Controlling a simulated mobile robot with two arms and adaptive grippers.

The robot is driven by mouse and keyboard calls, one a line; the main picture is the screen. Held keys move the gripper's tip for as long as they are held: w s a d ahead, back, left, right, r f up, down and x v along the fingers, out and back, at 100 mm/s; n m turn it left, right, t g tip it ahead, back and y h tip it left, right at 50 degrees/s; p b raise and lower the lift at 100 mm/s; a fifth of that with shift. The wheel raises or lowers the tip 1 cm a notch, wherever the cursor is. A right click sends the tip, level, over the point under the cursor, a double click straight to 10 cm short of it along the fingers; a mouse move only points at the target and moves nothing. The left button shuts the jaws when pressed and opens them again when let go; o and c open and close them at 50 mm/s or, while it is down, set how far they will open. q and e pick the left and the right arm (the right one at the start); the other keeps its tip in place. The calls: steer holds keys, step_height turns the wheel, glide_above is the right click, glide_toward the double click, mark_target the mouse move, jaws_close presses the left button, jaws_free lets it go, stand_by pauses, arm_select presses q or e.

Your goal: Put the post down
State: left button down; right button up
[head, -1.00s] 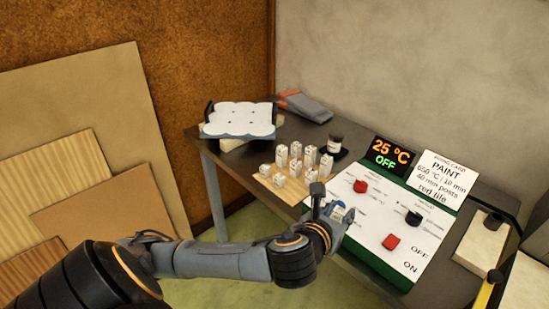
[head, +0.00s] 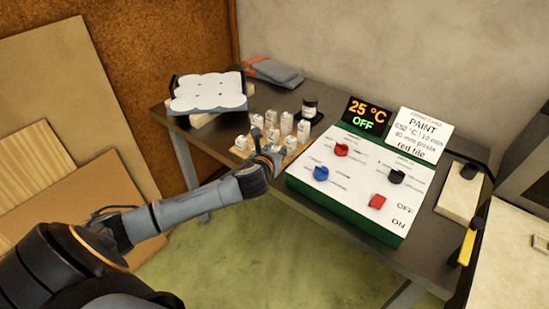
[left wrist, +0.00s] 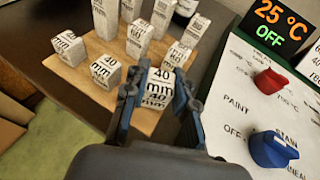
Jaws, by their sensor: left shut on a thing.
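My left gripper (head: 268,158) is over the near edge of the tan board, and it also shows in the left wrist view (left wrist: 155,98). It is shut on a white post (left wrist: 158,88) marked "40 mm", with a finger on each side. The post looks upright; the fingers hide its lower end, so I cannot tell whether it touches the board. The tan board (left wrist: 82,70) holds several other white posts of different heights. A short post (left wrist: 106,72) stands left of the held one, and another (left wrist: 178,55) stands close behind it. My right gripper is not in view.
A control panel (head: 345,205) with knobs and an OFF display (head: 363,113) lies right of the board. A dark jar (head: 309,107) stands behind the posts. A rack with a white scalloped top (head: 208,92) is at back left. Bare board shows at its left front.

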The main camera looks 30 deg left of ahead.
arm_select(q)
steer(key=shift+w+a+f, duration=0.1)
steer(key=shift+a+f, duration=0.05)
steer(key=shift+f, duration=0.8)
steer(key=shift+w+a+f, duration=0.1)
steer(key=shift+f, duration=0.8)
steer(key=shift+f, duration=0.1)
steer(key=c, duration=1.1)
jaws_free()
steer(key=shift+s+r, duration=0.1)
steer(key=shift+r, duration=0.1)
steer(key=v, duration=1.2)
steer(key=shift+f, duration=0.1)
